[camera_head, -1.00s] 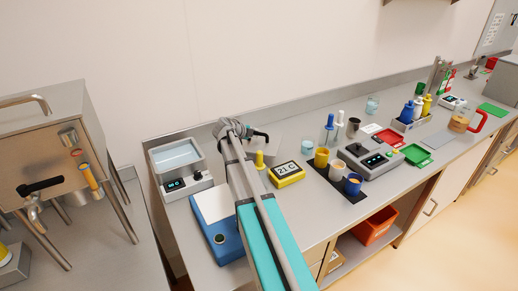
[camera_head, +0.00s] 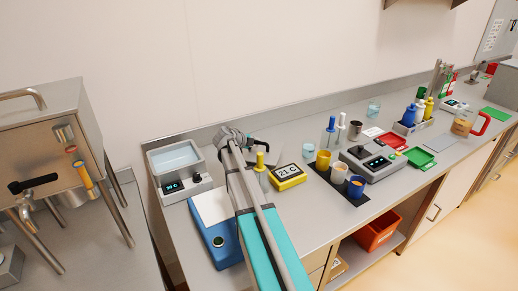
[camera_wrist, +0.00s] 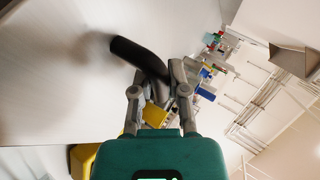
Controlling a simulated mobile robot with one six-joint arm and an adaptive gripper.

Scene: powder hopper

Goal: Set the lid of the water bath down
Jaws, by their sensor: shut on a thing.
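The water bath (camera_head: 180,180) stands at the left end of the bench, its top open and bluish water showing. My gripper (camera_head: 248,140) is to the right of the bath, above the bench. In the wrist view, my gripper (camera_wrist: 163,88) is shut on the dark curved handle of the lid (camera_wrist: 140,55).
A yellow-capped bottle (camera_head: 260,161) and a yellow 21 C display (camera_head: 288,176) stand just right of my gripper. A blue device with a white top (camera_head: 213,208) is left of my arm. Cups (camera_head: 338,172) and a grey instrument (camera_head: 370,162) stand further right.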

